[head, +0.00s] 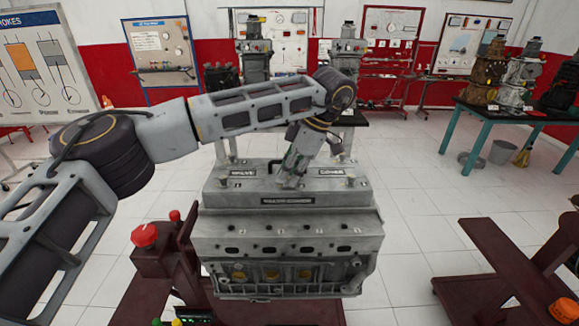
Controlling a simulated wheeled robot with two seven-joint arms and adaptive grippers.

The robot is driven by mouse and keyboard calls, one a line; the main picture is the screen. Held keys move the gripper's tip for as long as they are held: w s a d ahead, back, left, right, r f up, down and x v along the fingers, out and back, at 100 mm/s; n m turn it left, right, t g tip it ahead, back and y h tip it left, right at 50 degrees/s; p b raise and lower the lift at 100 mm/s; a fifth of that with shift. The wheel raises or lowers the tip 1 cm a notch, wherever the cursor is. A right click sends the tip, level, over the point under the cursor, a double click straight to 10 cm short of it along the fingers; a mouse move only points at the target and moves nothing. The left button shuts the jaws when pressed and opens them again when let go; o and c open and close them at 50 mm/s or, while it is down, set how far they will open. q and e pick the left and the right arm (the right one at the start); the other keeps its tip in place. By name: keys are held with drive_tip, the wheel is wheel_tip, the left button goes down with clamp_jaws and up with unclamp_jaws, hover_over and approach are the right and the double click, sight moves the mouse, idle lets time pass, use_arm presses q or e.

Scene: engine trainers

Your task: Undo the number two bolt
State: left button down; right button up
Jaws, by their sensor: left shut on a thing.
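The grey engine block (290,245) stands in the middle, with a valve cover (245,196) on top marked "VALVE" and "COVER". My left gripper (291,177) points down at the middle of the valve cover, between the two words. It is shut on a bolt there, which its fingers mostly hide. I cannot read that bolt's number. Small bolts show elsewhere on the cover, such as one near the left end (223,177). My right gripper is not in view.
A dark red stand carries the engine, with a red knob (144,235) at its left. Another dark red frame (500,260) is at the right. A green-legged table (520,118) with engine parts stands at the back right. White tiled floor is clear between them.

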use_arm(q)
drive_tip(key=n+g+p, duration=0.1)
drive_tip(key=n, duration=0.2)
drive_tip(key=shift+w+r, duration=0.1)
drive_tip(key=shift+r, duration=0.05)
drive_tip(key=n+g+p, duration=0.1)
drive_tip(key=n, duration=0.1)
drive_tip(key=shift+n+p, duration=0.3)
drive_tip(key=n+g+h, duration=0.1)
drive_tip(key=n, duration=0.2)
drive_tip(key=shift+w+p, duration=0.15)
drive_tip(key=shift+p, duration=0.25)
drive_tip(key=shift+a+n+g+h, duration=0.1)
drive_tip(key=shift+n+g+h, duration=0.3)
drive_tip(key=shift+n, duration=0.8)
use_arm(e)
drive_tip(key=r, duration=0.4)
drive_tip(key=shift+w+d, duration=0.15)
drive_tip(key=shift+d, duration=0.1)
use_arm(q)
drive_tip(key=shift+n, duration=0.3)
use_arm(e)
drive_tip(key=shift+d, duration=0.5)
use_arm(q)
drive_tip(key=c, duration=1.4)
unclamp_jaws()
